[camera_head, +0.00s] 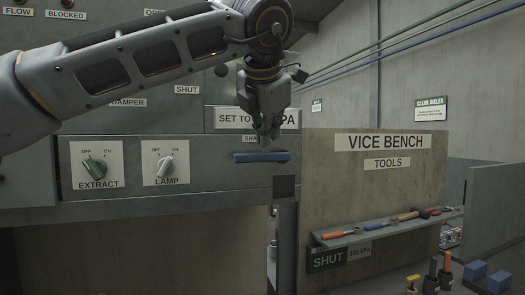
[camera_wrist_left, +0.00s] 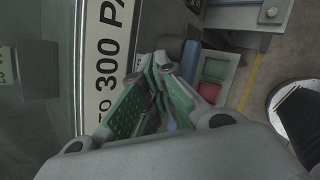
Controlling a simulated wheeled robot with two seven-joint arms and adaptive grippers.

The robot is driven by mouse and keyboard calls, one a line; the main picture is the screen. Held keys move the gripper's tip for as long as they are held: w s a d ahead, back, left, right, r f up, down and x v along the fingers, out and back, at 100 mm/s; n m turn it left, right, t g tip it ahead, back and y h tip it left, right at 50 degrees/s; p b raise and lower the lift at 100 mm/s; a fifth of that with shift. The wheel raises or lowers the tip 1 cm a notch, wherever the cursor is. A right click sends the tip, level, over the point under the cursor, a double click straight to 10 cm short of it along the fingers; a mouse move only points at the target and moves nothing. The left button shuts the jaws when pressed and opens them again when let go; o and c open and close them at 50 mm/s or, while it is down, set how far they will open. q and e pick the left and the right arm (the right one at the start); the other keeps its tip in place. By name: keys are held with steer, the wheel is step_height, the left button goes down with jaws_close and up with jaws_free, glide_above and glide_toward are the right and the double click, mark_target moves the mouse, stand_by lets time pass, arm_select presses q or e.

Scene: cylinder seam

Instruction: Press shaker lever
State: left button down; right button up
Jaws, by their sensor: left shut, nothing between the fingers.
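The shaker lever is a blue bar (camera_head: 261,157) lying level on the grey panel, under a small label that begins "SHA" and is partly covered. My left gripper (camera_head: 268,137) points down just above the bar, its fingers closed and empty. I cannot tell whether the fingertips touch the bar. In the left wrist view the closed fingers with green pads (camera_wrist_left: 155,92) fill the middle, and a blue piece (camera_wrist_left: 189,58) shows just beyond them. My right gripper is not seen.
Left on the panel are the EXTRACT knob (camera_head: 94,167) and the LAMP knob (camera_head: 165,166). A pressure sign (camera_head: 232,118) sits behind my gripper. To the right is the vice bench board (camera_head: 385,190) with a tool shelf (camera_head: 385,229).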

arm_select(q)
steer(key=shift+r, duration=0.1)
steer(key=shift+r+p, duration=2)
steer(key=shift+r, duration=0.45)
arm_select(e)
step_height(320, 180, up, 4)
arm_select(q)
steer(key=shift+s+r, duration=0.1)
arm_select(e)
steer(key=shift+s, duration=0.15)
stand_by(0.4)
